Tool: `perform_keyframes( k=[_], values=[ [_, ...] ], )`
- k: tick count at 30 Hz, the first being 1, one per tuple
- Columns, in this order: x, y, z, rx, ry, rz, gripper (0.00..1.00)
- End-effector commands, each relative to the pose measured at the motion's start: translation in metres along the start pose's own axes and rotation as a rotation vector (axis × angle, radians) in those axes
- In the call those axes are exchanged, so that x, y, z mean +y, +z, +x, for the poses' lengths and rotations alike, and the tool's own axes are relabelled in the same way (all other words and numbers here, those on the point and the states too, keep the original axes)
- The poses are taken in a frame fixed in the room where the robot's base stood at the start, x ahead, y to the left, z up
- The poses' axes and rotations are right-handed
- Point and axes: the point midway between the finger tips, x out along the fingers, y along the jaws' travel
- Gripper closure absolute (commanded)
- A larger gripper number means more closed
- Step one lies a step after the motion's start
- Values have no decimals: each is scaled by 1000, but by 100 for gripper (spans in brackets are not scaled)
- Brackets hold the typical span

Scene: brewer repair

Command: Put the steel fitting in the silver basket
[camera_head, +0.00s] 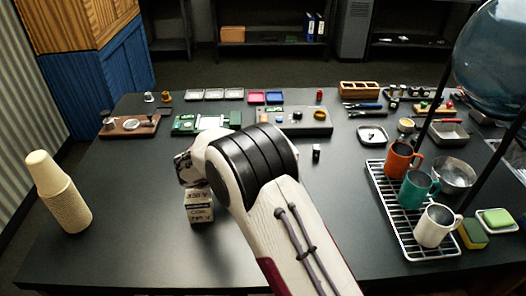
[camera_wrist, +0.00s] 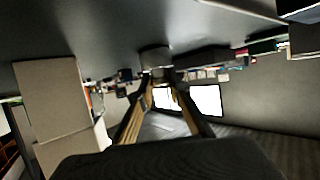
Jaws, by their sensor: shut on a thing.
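My gripper (camera_wrist: 158,78) shows in the wrist view, its two fingers closing toward their tips. A small grey, rounded piece (camera_wrist: 155,56) sits at the fingertips; it appears to be the steel fitting, though the view is dark and blurred. In the head view my own arm hides the fingertips and the held piece. A silver, round, bowl-like basket (camera_head: 453,173) stands at the right, beside the mugs, far from my gripper. I cannot see inside it fully.
A labelled carton (camera_head: 199,206) stands close to my gripper; it also shows in the wrist view (camera_wrist: 52,98). A rack (camera_head: 399,232) with three mugs is at the right, near a glass globe (camera_head: 493,52). Stacked cups (camera_head: 59,190) stand left. The front left table is clear.

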Motion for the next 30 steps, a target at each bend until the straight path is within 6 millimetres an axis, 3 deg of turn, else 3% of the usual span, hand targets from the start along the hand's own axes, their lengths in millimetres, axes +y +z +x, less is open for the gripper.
perform_keyframes(
  k=[10, 11, 12, 30],
  values=[
    [0, 3, 1, 0, 0, 0, 100],
    [0, 3, 1, 0, 0, 1, 75],
    [0, 3, 1, 0, 0, 1, 66],
    [-1, 0, -7, 0, -2, 0, 66]
  ],
)
